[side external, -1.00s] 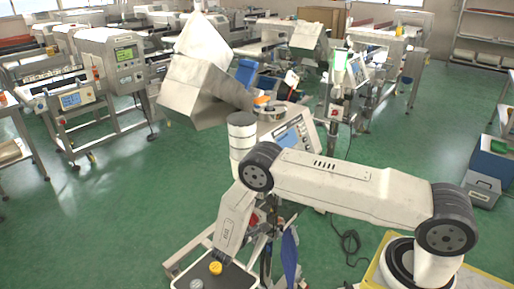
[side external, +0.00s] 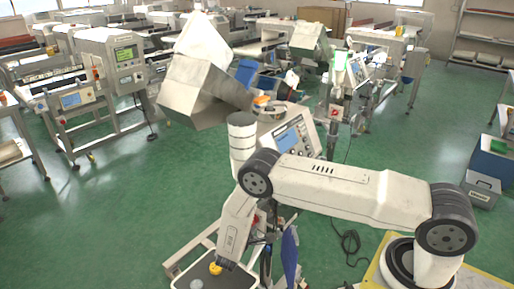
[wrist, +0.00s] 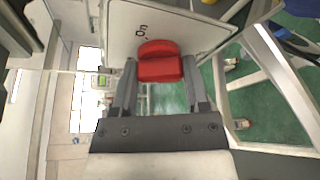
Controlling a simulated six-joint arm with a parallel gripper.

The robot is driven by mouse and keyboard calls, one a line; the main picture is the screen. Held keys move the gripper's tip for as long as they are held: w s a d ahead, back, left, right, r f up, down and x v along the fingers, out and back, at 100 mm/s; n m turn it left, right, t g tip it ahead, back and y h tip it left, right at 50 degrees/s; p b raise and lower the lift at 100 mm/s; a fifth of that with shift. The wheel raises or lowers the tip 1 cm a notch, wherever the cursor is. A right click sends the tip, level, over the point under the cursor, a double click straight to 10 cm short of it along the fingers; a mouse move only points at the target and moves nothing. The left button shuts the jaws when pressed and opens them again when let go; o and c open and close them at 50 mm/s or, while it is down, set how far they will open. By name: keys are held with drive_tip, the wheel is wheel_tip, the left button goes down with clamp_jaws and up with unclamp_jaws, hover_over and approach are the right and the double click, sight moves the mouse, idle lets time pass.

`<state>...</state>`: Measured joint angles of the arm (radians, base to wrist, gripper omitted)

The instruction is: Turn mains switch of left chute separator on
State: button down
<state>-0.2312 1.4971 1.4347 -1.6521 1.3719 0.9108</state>
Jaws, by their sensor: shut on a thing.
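The left chute separator stands at the centre of the side view, with its grey control panel (side external: 292,137) and a tilted metal chute (side external: 205,92) above. In the wrist view, the red mains switch (wrist: 160,63) sits on a pale plate (wrist: 190,32) that carries the word "On". My gripper (wrist: 159,78) is shut on the red switch, one finger on each side of it. The "On" marking shows just above the knob in the picture. In the side view, my gripper and the switch are hidden or too small to tell.
A dark tray (side external: 235,279) with a yellow and a grey round piece lies low in front of the separator. A second separator (side external: 341,85) stands behind to the right. A metal frame shows at the right of the wrist view. Green floor (side external: 125,195) is open at the left.

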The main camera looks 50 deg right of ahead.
drive_tip(key=m+h, duration=0.1)
drive_tip(key=m, duration=0.3)
drive_tip(key=m+h, duration=0.2)
drive_tip(key=m, duration=0.2)
drive_tip(key=m+t+h, duration=0.1)
drive_tip(key=m, duration=0.3)
drive_tip(key=shift+f+m+h, duration=0.25)
drive_tip(key=shift+m+h, duration=0.05)
drive_tip(key=shift+h, duration=0.1)
drive_tip(key=shift+c, duration=0.4)
unclamp_jaws()
drive_tip(key=shift+a, duration=0.15)
drive_tip(key=v, duration=0.7)
drive_tip(key=shift+s+a, duration=0.15)
drive_tip(key=shift+a, duration=0.1)
